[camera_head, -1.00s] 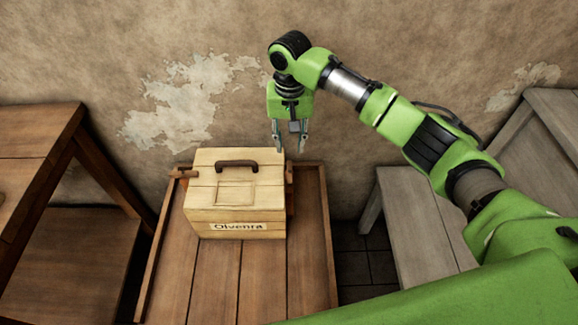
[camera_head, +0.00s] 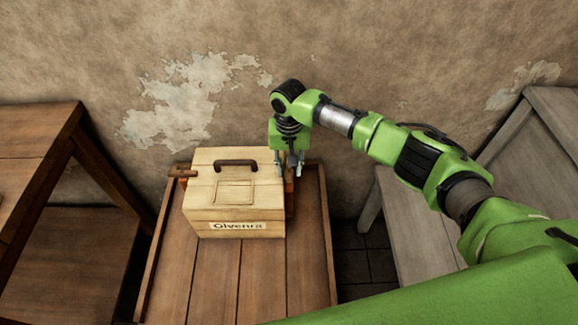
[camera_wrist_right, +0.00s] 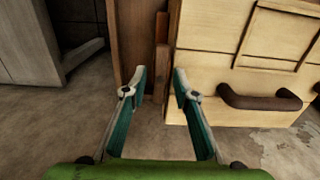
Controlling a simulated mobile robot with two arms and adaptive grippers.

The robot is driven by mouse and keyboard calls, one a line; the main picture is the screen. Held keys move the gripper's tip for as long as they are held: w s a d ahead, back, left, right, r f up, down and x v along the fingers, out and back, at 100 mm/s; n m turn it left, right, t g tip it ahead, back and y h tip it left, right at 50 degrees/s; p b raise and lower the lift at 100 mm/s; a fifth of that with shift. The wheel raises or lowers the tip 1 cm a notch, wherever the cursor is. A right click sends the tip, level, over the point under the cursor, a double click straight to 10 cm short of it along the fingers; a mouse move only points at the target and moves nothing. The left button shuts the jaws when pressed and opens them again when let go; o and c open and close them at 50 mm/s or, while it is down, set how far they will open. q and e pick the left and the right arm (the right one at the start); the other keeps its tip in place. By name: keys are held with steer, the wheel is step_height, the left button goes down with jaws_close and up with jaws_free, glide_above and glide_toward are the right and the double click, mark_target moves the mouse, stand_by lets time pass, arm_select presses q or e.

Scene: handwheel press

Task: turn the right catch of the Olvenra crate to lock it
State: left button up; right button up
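The Olvenra crate (camera_head: 235,215) is a pale wooden box with a dark handle on its lid and a name label on its front. Its right catch (camera_head: 290,186) is a small reddish-brown piece at the crate's right side, partly hidden by my right gripper (camera_head: 289,172). In the right wrist view, the fingers of my right gripper (camera_wrist_right: 160,78) are apart. A narrow reddish-brown piece, seemingly the catch (camera_wrist_right: 162,57), shows in the gap between them, beside the crate wall (camera_wrist_right: 205,50). I cannot tell whether a finger touches it. My left gripper is not in view.
The crate stands on a brown plank table (camera_head: 215,280) with raised side edges. A left catch (camera_head: 182,171) sticks out at the crate's left. A brown wooden table (camera_head: 40,130) stands at left and a grey bench (camera_head: 425,225) at right. The wall is close behind.

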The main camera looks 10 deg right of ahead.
jaws_close()
steer(key=shift+r+n+p, duration=0.2)
steer(key=shift+n+p, duration=0.95)
steer(key=shift+n, duration=0.25)
steer(key=n+p, duration=0.2)
steer(key=n, duration=0.2)
steer(key=shift+n, duration=0.3)
steer(key=n+p, duration=0.1)
steer(key=n, duration=0.4)
steer(key=shift+f, duration=0.1)
steer(key=n, duration=0.5)
steer(key=shift+w, duration=0.1)
steer(key=shift+n, duration=0.4)
